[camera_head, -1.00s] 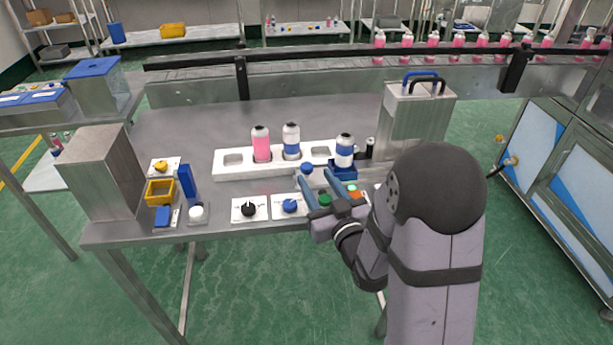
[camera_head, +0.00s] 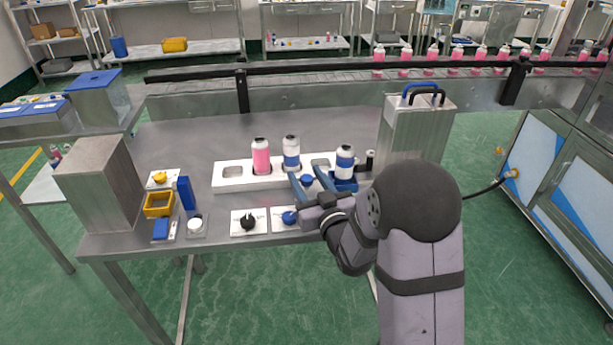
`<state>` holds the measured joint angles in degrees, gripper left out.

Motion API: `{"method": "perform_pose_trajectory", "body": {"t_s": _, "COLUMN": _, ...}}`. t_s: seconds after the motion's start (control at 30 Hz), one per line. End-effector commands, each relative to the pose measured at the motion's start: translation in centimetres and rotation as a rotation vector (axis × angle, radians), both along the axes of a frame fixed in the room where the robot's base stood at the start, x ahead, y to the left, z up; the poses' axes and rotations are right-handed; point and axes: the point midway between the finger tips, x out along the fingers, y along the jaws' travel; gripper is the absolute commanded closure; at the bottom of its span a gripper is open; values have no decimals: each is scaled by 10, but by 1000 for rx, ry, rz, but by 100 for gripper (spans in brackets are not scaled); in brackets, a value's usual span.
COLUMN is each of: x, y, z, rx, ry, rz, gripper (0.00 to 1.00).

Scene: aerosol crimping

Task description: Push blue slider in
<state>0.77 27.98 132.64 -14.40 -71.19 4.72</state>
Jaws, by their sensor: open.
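A blue sliding base (camera_head: 346,186), likely the slider, sits at the right end of the white rack and holds an upright white can with a blue band (camera_head: 344,161). A blue round knob (camera_head: 307,181) is left of this base. My gripper (camera_head: 304,173) is open, with two blue fingers reaching away over the rack's front edge. The knob shows between the fingers. The right finger is close to the base's left side; I cannot tell if they touch. My wrist hides the table front at right.
The white rack (camera_head: 230,186) also holds a pink can (camera_head: 261,157) and another blue-banded can (camera_head: 291,154). A metal box (camera_head: 410,135) stands behind right. Black (camera_head: 249,222) and blue (camera_head: 289,217) knobs sit on front plates. A yellow bin (camera_head: 158,204) is at left.

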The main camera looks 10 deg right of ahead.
Motion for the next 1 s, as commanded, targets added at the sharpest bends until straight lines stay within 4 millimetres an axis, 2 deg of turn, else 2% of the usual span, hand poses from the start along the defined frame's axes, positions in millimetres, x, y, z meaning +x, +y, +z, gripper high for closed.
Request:
{"method": "perform_pose_trajectory", "body": {"t_s": 0.33, "x": 3, "y": 1, "z": 0, "rx": 0, "ry": 0, "rz": 0, "gripper": 57}}
{"method": "perform_pose_trajectory", "body": {"t_s": 0.5, "x": 3, "y": 1, "z": 0, "rx": 0, "ry": 0, "rz": 0, "gripper": 98}}
{"method": "perform_pose_trajectory", "body": {"t_s": 0.53, "x": 3, "y": 1, "z": 0, "rx": 0, "ry": 0, "rz": 0, "gripper": 100}}
{"method": "perform_pose_trajectory", "body": {"t_s": 0.77, "x": 3, "y": -5, "z": -1, "rx": 0, "ry": -1, "rz": -2, "gripper": 100}}
{"method": "perform_pose_trajectory", "body": {"t_s": 1.0, "x": 4, "y": -34, "z": 0, "rx": 1, "ry": -4, "rz": -6, "gripper": 100}}
